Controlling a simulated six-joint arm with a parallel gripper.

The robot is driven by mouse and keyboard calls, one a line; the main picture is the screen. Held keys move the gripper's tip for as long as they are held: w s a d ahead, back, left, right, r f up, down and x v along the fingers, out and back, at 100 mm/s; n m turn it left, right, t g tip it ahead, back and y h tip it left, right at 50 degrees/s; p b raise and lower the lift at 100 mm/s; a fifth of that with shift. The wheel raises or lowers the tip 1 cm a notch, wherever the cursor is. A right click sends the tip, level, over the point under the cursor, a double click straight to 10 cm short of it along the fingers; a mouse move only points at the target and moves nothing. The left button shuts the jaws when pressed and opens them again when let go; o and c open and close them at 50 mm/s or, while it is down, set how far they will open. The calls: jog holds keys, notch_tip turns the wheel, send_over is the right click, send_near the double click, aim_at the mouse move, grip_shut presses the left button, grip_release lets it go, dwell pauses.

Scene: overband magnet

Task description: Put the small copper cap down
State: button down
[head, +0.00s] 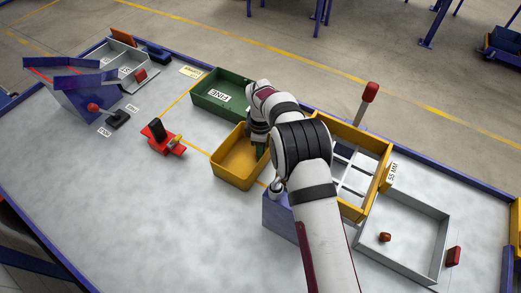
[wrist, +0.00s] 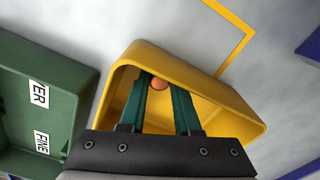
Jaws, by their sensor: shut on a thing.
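The small copper cap (wrist: 159,83) shows in the wrist view between the tips of my gripper's two green fingers. My gripper (wrist: 160,84) is shut on it. The yellow bin (wrist: 245,105) lies under and around the fingers in the wrist view, and the cap appears against its inside. I cannot tell whether the cap touches the bin floor. In the head view the yellow bin (head: 226,183) stands left of my arm, and my gripper (head: 259,151) is over its right side, partly hidden by my arm. The cap is hidden there.
A green bin (head: 222,96) marked FINE stands behind the yellow bin. A yellow sieve frame (head: 385,160) and a grey tray (head: 440,232) with a copper-coloured piece (head: 385,237) are at right. A red device (head: 163,142) stands at left. The front left table is clear.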

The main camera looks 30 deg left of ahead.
jog(key=c, duration=0.9)
grip_release()
notch_tip(320, 180, up, 12)
jog(key=shift+r, duration=0.15)
